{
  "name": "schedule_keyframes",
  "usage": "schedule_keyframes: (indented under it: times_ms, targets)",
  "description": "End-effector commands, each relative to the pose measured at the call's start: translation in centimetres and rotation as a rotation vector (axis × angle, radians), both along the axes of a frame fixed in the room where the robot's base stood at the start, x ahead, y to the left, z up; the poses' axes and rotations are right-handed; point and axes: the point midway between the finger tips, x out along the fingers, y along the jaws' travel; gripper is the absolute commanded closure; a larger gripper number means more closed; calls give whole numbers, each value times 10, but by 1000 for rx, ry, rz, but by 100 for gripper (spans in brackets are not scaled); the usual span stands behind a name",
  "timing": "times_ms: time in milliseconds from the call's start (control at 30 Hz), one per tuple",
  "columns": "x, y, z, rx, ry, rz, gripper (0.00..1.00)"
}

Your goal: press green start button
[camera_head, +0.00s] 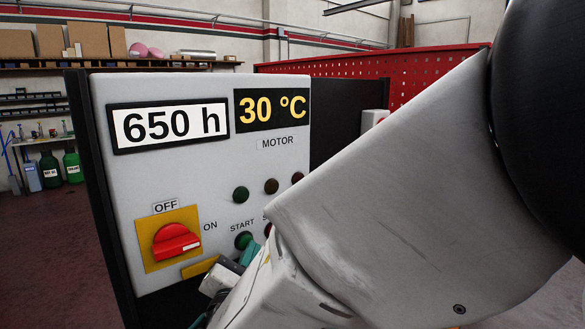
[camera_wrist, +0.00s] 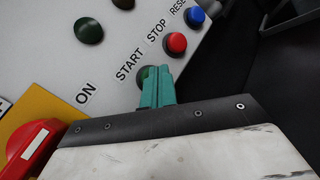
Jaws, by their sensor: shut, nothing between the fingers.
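The green start button (camera_head: 243,240) is on the grey control panel (camera_head: 190,185), under the START label in the head view. In the wrist view the button (camera_wrist: 141,76) is mostly hidden behind the tips of my gripper (camera_wrist: 157,74). My gripper's teal fingers are shut together with nothing between them. In the head view my gripper (camera_head: 250,254) is just below and right of the button. The fingertips overlap the button in the wrist view; whether they touch it or press it in, I cannot tell.
A red rotary switch (camera_head: 176,243) on a yellow plate is left of the button. The red stop button (camera_wrist: 175,43) and blue reset button (camera_wrist: 195,16) are close by. Dark green indicator (camera_head: 240,194) and displays reading 650 h (camera_head: 168,126) and 30 °C (camera_head: 272,108) are above.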

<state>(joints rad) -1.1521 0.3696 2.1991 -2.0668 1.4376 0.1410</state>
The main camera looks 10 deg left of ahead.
Motion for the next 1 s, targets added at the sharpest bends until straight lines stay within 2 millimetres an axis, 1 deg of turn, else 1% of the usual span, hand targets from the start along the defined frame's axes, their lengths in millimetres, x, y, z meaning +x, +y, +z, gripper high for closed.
schedule_keyframes:
  times_ms: [200,467,800,1000]
  targets:
    - [5,6,0,0,0,0,100]
    - [5,6,0,0,-1,1,100]
    - [0,0,0,0,1,1,100]
    - [-1,0,0,0,0,0,100]
